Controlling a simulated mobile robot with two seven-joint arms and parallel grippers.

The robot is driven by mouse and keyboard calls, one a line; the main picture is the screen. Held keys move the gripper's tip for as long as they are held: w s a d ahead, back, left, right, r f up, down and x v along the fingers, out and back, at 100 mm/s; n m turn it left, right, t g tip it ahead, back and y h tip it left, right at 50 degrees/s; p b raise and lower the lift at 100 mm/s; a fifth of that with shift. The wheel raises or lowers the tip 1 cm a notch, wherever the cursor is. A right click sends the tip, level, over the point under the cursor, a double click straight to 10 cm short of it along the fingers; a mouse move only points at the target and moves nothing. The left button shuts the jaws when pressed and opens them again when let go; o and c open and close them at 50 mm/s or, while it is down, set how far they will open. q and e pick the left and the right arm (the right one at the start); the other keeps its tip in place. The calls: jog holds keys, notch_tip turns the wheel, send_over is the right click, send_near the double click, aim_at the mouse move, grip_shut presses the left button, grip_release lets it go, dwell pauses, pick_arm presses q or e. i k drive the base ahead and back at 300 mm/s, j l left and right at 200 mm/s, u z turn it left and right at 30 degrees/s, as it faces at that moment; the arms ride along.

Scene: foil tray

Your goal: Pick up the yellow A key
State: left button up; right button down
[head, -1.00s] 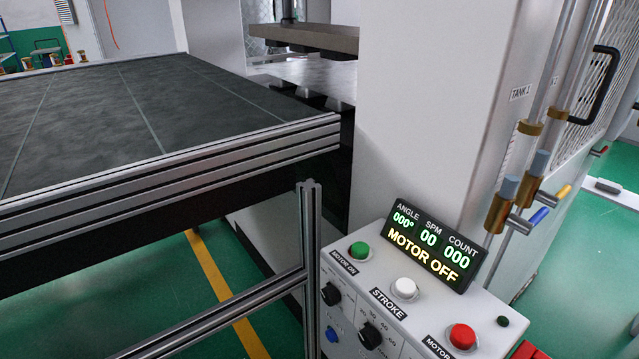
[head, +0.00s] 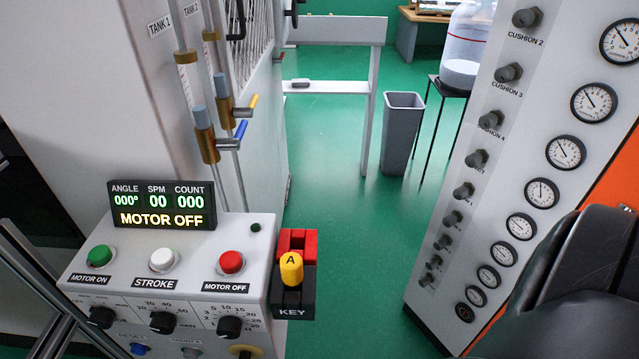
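The yellow A key (head: 291,268) sits upright in a key holder (head: 293,302) in the head view. The holder is black with a "KEY" label and has a red part behind the key. It is fixed to the right side of the white control box (head: 175,262). Neither of my grippers shows in this view. A dark, rounded shape at the lower right edge looks like part of my own arm, and its gripper end is out of frame.
The display (head: 161,205) on the control box reads MOTOR OFF. A gauge panel (head: 500,180) stands on the right. Pipes with valves (head: 207,135) rise behind the box. A grey bin (head: 400,130) stands farther back. Green floor (head: 345,225) is clear between box and panel.

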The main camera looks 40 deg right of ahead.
aim_at(290, 265)
jog(key=z, duration=1.05)
